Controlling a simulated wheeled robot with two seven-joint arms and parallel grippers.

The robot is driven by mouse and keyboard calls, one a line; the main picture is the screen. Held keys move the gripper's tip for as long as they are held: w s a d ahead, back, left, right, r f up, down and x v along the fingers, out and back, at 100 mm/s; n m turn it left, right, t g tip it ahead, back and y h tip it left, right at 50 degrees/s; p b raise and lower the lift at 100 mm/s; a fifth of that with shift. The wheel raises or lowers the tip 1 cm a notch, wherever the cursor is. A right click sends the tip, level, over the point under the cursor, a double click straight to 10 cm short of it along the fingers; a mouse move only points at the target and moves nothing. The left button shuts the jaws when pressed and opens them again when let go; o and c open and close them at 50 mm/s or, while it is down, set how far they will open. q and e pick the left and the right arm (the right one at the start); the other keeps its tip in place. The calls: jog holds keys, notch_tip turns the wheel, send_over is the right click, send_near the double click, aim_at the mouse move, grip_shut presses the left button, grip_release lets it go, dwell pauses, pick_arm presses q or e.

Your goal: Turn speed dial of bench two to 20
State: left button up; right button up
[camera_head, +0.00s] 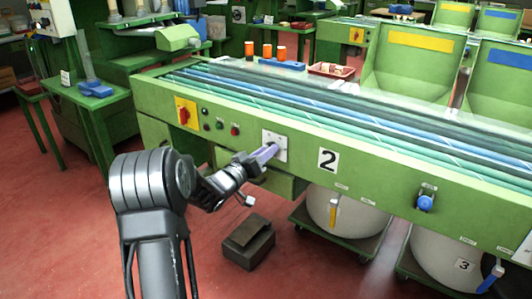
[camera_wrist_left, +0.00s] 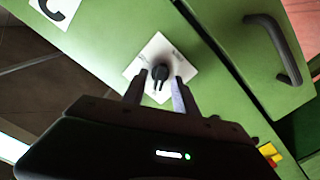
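Bench two (camera_head: 430,183) is a long green bench marked with a white "2" label (camera_head: 328,159). Its speed dial is a small black knob (camera_wrist_left: 160,73) on a white square plate (camera_wrist_left: 145,59); the plate also shows in the head view (camera_head: 281,137). The plate's scale marks are too small to read, so the dial's setting cannot be told. My left gripper (camera_head: 268,154) reaches the plate from the front. In the left wrist view its two fingers (camera_wrist_left: 158,86) are apart, one on each side of the knob, with gaps visible. My right gripper is not in view.
A red switch on a yellow plate (camera_head: 187,113) and small buttons (camera_head: 220,126) sit left of the dial. A drawer handle (camera_wrist_left: 275,45) is close by in the wrist view. A blue knob (camera_head: 425,203) is farther right. A dark box (camera_head: 248,243) lies on the red floor.

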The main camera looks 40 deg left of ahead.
pick_arm(q)
jog(key=shift+w, duration=0.1)
jog(key=shift+c, duration=0.5)
grip_shut()
